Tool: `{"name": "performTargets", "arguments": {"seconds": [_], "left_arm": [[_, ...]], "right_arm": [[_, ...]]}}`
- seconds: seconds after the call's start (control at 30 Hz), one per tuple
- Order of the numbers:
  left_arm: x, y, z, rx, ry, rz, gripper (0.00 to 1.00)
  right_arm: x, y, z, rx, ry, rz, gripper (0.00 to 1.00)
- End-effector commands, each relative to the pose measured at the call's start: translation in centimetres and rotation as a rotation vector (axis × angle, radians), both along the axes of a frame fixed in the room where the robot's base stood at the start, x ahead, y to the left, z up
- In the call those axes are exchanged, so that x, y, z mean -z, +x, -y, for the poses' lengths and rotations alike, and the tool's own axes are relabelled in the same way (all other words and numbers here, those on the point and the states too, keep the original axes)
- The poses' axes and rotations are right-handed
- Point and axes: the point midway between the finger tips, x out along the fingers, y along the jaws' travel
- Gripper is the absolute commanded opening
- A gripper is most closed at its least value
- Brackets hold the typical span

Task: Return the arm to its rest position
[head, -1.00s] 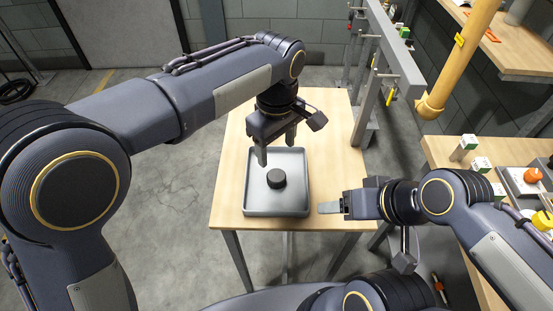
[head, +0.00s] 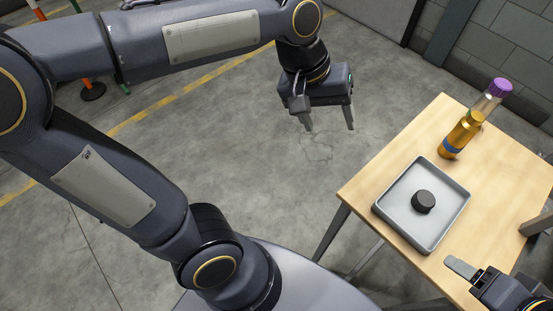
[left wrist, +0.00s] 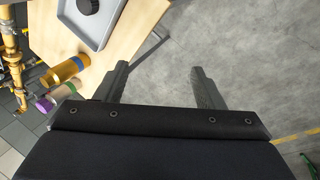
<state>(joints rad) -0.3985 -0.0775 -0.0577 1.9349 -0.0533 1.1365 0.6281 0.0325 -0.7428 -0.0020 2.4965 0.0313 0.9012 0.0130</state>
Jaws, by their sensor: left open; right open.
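My left gripper (head: 329,119) is open and empty. It hangs over bare floor to the left of the wooden table, apart from everything. In the left wrist view its two fingers (left wrist: 160,85) stand wide apart with only floor between them. My right gripper (head: 465,270) shows at the lower right of the head view, by the table's front edge. Its fingers are seen from the side, with nothing visible in them. A black round knob (head: 423,202) lies in the grey tray (head: 383,212) on the table; it also shows in the left wrist view (left wrist: 88,6).
The wooden table (head: 375,172) stands at the right. A gold bottle-like cylinder (head: 459,138) with a blue band and a clear, purple-capped container (head: 489,100) stand behind the tray. Orange and green posts (head: 39,10) are at the far left. The floor (head: 240,130) between is clear.

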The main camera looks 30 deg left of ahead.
Motion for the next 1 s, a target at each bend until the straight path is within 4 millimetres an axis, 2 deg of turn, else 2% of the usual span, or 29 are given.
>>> {"name": "performTargets", "arguments": {"seconds": [0.03,0.13,0.3,0.4,0.57,1.0], "left_arm": [[0.5,-2.0,-2.4,-0.003,-0.021,0.055,0.62],[2.0,-5.5,-5.2,0.021,-0.024,0.167,0.62],[4.8,-9.7,-7.1,0.049,0.021,0.312,0.62],[5.9,-11.0,-7.4,0.06,0.048,0.359,0.62],[6.5,-11.5,-7.5,0.069,0.065,0.383,0.62],[6.5,-11.5,-7.5,0.071,0.064,0.382,0.62]], "right_arm": [[0.0,0.0,0.0,0.0,0.0,0.0,0.68],[0.0,0.0,0.0,0.0,0.0,0.0,0.68],[0.0,0.0,0.0,0.0,0.0,0.0,0.68],[0.0,0.0,0.0,0.0,0.0,0.0,0.68],[0.0,0.0,0.0,0.0,0.0,0.0,0.68],[0.0,0.0,0.0,0.0,0.0,0.0,0.68]]}}
